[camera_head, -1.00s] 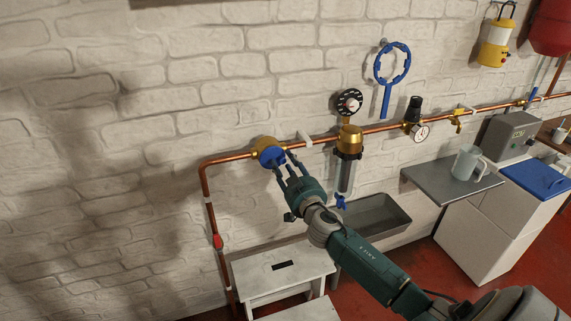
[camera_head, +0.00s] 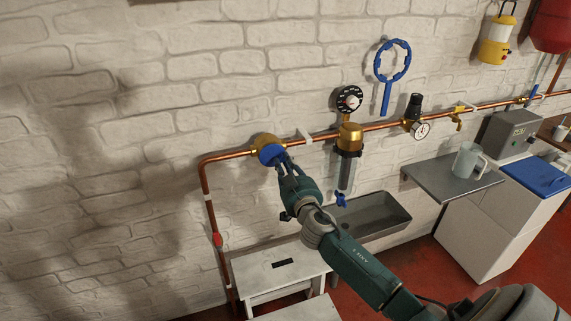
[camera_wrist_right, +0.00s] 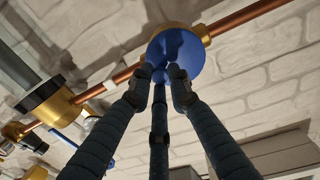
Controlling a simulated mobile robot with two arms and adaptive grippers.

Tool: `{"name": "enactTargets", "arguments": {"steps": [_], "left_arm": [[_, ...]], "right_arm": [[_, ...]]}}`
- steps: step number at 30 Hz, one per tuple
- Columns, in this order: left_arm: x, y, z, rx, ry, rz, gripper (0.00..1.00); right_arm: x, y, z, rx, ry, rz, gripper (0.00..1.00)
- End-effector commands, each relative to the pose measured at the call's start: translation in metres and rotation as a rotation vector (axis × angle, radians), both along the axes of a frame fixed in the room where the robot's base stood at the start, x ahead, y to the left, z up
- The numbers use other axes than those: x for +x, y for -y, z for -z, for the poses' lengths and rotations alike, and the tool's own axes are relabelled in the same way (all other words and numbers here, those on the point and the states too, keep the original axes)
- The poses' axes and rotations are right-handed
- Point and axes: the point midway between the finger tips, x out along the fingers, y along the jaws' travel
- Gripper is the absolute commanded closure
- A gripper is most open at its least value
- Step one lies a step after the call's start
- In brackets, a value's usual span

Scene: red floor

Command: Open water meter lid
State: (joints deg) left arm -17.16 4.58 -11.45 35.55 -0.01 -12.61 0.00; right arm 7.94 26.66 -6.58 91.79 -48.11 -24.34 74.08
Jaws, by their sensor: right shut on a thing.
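The water meter is a brass body (camera_head: 262,142) on the copper pipe at the wall, with a round blue lid (camera_head: 271,154) on its front. The lid looks closed over the meter face. My right gripper (camera_head: 282,163) reaches up to it from below right. In the right wrist view the fingers (camera_wrist_right: 161,78) are shut on the lower edge of the blue lid (camera_wrist_right: 178,50), and the brass body (camera_wrist_right: 203,33) shows behind it. The fingertips hide the part of the lid they hold. My left gripper is not in view.
Right of the meter are a brass filter (camera_head: 350,138) with a clear bowl and a black dial (camera_head: 349,101). A blue ring wrench (camera_head: 392,65) hangs above. A white step stool (camera_head: 280,268) and a grey trough (camera_head: 370,215) stand below. The wall left is bare.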

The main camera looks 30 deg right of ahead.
Motion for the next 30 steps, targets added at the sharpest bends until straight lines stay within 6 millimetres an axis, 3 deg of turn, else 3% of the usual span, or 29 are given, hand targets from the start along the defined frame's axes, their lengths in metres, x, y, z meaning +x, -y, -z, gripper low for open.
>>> {"name": "enactTargets", "arguments": {"steps": [15, 29, 30], "left_arm": [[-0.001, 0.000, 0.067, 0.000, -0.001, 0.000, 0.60], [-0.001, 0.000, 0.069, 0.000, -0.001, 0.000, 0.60], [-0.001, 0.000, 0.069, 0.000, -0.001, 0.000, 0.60]], "right_arm": [[-0.012, -0.023, -0.002, 0.002, 0.013, 0.315, 1.00], [-0.014, -0.025, -0.008, -0.002, 0.009, 0.347, 1.00], [-0.014, -0.025, -0.008, -0.003, 0.010, 0.347, 0.74]]}}
